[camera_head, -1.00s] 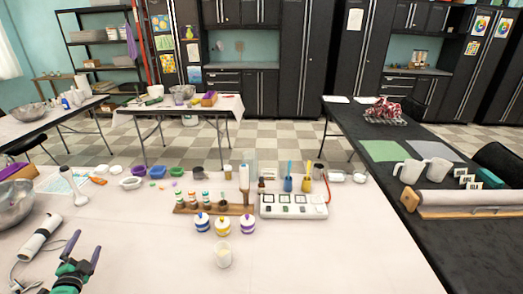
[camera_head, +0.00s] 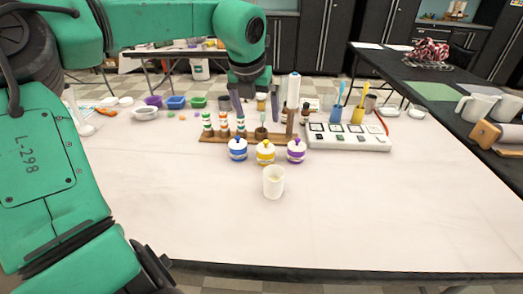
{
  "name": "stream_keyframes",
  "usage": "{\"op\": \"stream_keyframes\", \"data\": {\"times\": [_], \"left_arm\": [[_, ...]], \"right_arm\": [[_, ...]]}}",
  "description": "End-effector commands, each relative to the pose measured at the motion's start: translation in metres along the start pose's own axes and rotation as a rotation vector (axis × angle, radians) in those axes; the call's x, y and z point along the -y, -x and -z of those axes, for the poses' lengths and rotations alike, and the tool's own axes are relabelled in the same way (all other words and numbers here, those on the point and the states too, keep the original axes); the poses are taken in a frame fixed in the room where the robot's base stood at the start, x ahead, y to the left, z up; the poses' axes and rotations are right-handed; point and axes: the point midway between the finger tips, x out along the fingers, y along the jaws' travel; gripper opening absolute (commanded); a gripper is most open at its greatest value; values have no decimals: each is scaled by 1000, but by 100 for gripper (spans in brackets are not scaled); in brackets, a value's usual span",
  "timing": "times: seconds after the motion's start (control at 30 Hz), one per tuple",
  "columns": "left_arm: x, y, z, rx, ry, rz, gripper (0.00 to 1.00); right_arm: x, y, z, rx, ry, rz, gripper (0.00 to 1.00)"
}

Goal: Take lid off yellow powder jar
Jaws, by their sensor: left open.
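My left gripper (camera_head: 242,110) points down behind the jars, above the wooden rack, and is apart from the yellow jar. Its two dark fingers are spread with nothing between them. My right gripper is not in view.
A white cup (camera_head: 273,182) stands just in front of the yellow jar. A wooden rack (camera_head: 217,137) with small bottles lies behind the jars. A white palette tray (camera_head: 347,138) is to the right. The front table (camera_head: 330,220) is clear.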

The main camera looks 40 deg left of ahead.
Motion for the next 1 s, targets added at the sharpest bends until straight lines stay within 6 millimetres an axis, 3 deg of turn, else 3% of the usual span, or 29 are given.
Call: {"op": "stream_keyframes", "data": {"times": [0.3, 0.47, 0.67, 0.93, 0.97, 1.0], "left_arm": [[1, -73, 0, -6, -1, 2, 100], [2, -93, 0, -3, -2, 4, 100], [4, -131, 1, -4, -1, 4, 100], [4, -140, 0, 0, -1, 7, 100], [4, -140, 0, 0, -1, 7, 92], [4, -140, 0, 0, -1, 7, 77]], "right_arm": [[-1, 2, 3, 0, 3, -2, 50], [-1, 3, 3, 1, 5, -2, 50], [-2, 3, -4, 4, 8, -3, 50], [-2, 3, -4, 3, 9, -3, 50], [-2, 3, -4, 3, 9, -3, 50], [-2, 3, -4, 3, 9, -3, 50]]}}
